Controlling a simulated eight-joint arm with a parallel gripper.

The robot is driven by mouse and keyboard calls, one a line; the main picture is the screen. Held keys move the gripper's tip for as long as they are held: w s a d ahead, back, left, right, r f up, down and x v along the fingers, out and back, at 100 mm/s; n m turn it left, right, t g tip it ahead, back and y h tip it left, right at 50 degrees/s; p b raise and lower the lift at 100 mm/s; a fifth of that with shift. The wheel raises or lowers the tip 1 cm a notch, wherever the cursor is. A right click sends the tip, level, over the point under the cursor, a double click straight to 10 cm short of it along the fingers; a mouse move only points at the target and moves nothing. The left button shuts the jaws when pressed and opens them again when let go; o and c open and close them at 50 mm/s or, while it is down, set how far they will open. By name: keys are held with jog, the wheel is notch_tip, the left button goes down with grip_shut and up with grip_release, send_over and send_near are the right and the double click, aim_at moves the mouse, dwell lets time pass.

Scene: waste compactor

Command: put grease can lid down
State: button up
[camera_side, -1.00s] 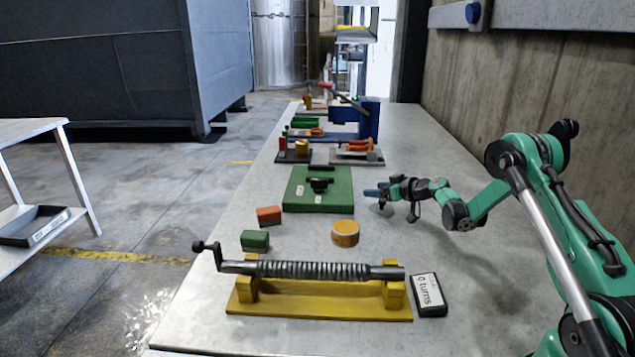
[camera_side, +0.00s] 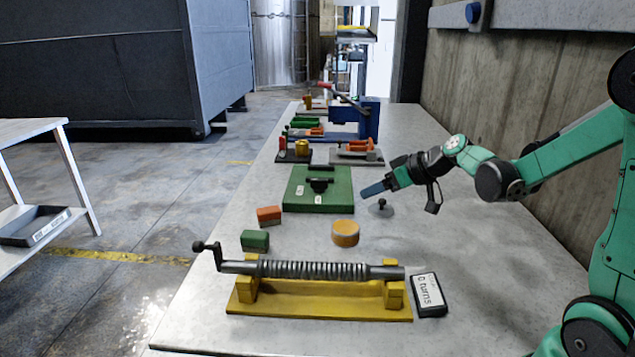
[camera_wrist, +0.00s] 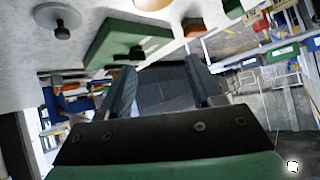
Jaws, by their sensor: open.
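The grease can lid (camera_side: 381,210), a grey disc with a dark knob, lies flat on the table with its knob up. It also shows at the upper left of the wrist view (camera_wrist: 57,17). The orange grease can (camera_side: 345,233) stands apart from it, nearer the camera and to the left. My gripper (camera_side: 373,190) is open and empty, a little above the table near the lid and clear of its knob. Its two fingers show spread apart in the wrist view (camera_wrist: 162,65), with nothing between them.
A green plate with a black handle (camera_side: 320,192) lies left of my gripper. Orange (camera_side: 269,215) and green (camera_side: 255,240) blocks sit nearby. A yellow stand with a cranked screw (camera_side: 320,300) and a "turns" box (camera_side: 428,295) are in front. The right table side is mostly clear.

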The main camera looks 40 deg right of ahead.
jog(key=s+a+r+g+h, duration=0.1)
jog(key=s+a+g, duration=0.1)
jog(key=s+a, duration=0.8)
jog(key=a, duration=0.4)
jog(key=shift+s+r+g+h, duration=0.2)
jog(key=shift+r+g+h, duration=0.1)
jog(key=shift+r+h, duration=0.1)
